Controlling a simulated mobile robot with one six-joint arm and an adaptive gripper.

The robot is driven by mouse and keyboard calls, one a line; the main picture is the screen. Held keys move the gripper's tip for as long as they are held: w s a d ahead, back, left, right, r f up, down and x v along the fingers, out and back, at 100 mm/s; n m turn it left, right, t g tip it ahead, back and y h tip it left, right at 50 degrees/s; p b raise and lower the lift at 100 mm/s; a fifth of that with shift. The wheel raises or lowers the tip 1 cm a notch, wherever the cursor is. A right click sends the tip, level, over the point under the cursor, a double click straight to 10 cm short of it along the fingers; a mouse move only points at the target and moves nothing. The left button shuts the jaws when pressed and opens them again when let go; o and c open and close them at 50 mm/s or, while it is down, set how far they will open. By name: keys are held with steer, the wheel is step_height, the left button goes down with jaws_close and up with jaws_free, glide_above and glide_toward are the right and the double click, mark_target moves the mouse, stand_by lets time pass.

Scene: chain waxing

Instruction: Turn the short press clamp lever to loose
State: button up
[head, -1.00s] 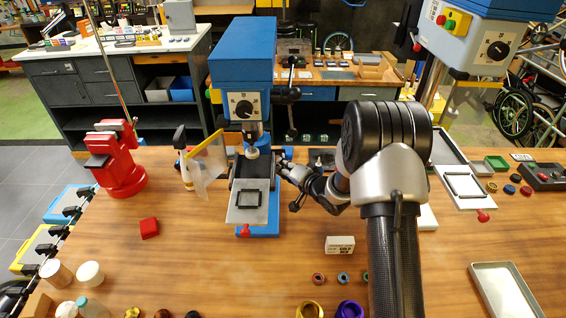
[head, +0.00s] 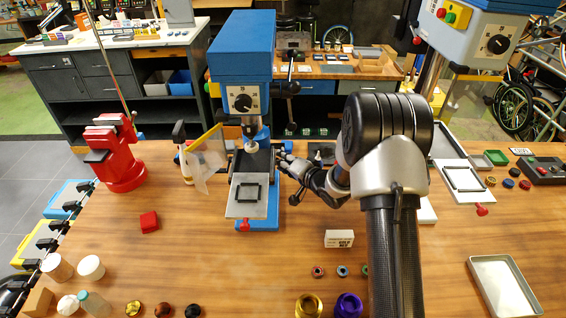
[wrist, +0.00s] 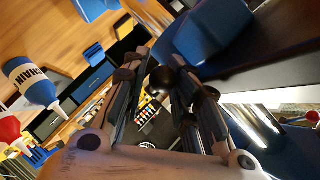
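The short press (head: 241,60) is the blue-topped machine with a dial, left of centre in the head view. A black lever (head: 287,89) sticks out from the right of its head, with a dark handle (head: 291,126) hanging below. I cannot tell for sure which part is the clamp lever. My gripper (head: 285,161) is low at the right of the press, beside its column and table. In the wrist view my gripper (wrist: 160,95) has its fingers apart, and a black ball knob (wrist: 163,80) shows between them. I cannot tell whether the fingers touch it.
The press table (head: 236,204) carries a grey plate with a black frame. A clear guard (head: 207,158) stands to its left. A red tool (head: 117,155), a red block (head: 149,221) and a white box (head: 339,238) are on the bench.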

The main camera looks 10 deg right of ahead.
steer(key=v, duration=0.8)
steer(key=shift+f, duration=0.1)
